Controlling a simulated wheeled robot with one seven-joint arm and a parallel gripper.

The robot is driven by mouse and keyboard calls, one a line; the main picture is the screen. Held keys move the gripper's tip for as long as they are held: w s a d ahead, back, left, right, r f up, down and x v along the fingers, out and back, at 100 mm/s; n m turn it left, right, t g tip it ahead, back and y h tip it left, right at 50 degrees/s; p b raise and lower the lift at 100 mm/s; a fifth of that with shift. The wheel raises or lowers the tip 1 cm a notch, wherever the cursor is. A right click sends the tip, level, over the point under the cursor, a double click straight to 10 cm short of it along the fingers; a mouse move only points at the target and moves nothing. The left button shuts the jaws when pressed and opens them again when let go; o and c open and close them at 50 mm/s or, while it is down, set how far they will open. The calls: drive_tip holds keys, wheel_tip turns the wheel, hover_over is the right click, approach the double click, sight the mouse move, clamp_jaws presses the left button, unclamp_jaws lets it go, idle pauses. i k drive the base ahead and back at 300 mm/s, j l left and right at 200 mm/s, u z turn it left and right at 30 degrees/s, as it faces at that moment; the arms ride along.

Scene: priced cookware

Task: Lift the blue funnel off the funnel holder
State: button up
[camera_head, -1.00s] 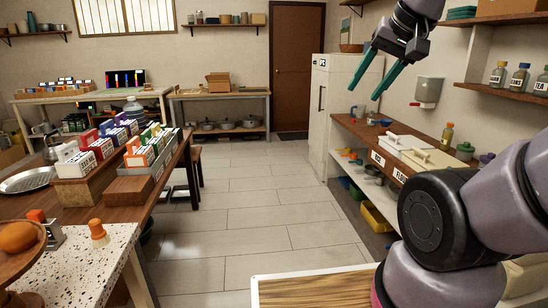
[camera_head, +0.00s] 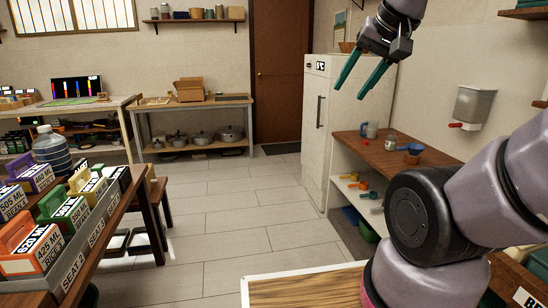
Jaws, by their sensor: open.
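A small blue object that looks like the funnel (camera_head: 414,148) is on the wooden counter (camera_head: 400,162) at the right. It is too small to tell how it sits or to make out its holder. My gripper (camera_head: 350,92) has two teal fingers set well apart. It is open and empty, raised in the air at the upper right, and touches nothing. In the picture it appears above and left of the blue object, in front of the white fridge.
A jug (camera_head: 370,130) and a small jar (camera_head: 391,141) stand on the same counter. A shelf below holds coloured scoops (camera_head: 362,184). The white fridge (camera_head: 325,130) adjoins the counter. A table with labelled boxes (camera_head: 68,227) is at left. The tiled floor (camera_head: 225,222) between is clear.

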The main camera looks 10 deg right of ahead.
sight(413, 149)
drive_tip(key=i+j+z, duration=0.1)
drive_tip(key=i, duration=0.9)
drive_tip(key=i+z, duration=0.3)
drive_tip(key=z, duration=0.15)
drive_tip(key=i+j+z, duration=0.1)
drive_tip(key=i+z, duration=0.5)
drive_tip(key=z, duration=0.2)
drive_tip(key=i+z, duration=0.15)
drive_tip(key=z, duration=0.3)
drive_tip(key=i+j+z, duration=0.1)
drive_tip(key=z, duration=0.3)
drive_tip(key=i, duration=0.05)
